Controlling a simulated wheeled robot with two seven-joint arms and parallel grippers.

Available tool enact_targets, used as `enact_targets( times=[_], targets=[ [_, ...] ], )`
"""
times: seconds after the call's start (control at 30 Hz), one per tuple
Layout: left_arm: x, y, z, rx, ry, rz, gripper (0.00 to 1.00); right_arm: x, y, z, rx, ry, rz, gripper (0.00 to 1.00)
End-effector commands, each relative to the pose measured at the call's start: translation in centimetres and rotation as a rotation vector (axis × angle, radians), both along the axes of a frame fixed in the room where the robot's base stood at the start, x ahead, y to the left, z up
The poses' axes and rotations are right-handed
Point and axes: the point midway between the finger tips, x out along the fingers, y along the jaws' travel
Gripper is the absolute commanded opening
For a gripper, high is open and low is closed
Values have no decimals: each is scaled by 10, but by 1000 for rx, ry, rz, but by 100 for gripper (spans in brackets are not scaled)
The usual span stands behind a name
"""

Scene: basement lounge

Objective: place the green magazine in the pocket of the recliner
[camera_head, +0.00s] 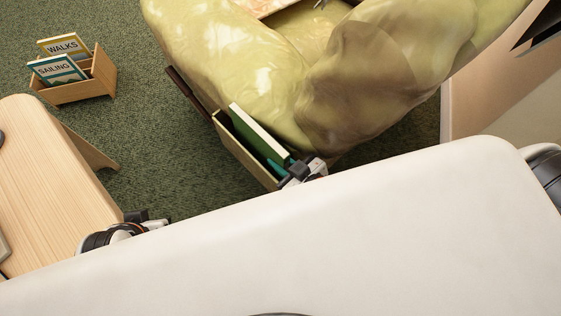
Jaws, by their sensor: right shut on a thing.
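The green magazine (258,134) stands on edge with its lower part inside the tan pocket (240,150) on the near side of the yellow-green recliner (225,50). Its white page edge shows along the top. My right gripper (290,174) is at the near end of the magazine and is shut on it. A teal thing (277,167) shows low beside the magazine, near the fingers. My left gripper (148,219) shows only in part at the edge of the wooden table; its fingers are not clear. How deep the magazine sits is hidden.
A wooden table (50,175) stands at the left. A wooden rack (85,90) holding the SAILING (57,69) and WALKS (64,48) magazines stands on the green carpet (150,130). A dark strip (187,90) lies along the recliner beside the pocket. My white body covers the bottom.

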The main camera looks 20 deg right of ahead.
Motion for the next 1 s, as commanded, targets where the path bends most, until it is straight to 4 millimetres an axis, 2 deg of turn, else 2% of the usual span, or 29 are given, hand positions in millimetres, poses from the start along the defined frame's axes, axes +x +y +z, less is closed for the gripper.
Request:
enact_targets(
  times=[0.37,0.4,0.43,0.93,1.0],
  targets=[
    [5,-1,1,-5,-25,-2,36,0,0,-1,0,-1,0,0],
    [5,-2,2,-5,-28,-2,36,0,0,-1,0,0,0,23],
    [5,-2,2,-5,-27,-2,36,0,0,-1,0,0,0,27],
    [3,-1,3,-4,-17,-1,36,0,0,2,0,-1,0,27],
    [-1,0,1,1,9,0,36,-6,-2,4,1,2,-1,27]
  ],
)
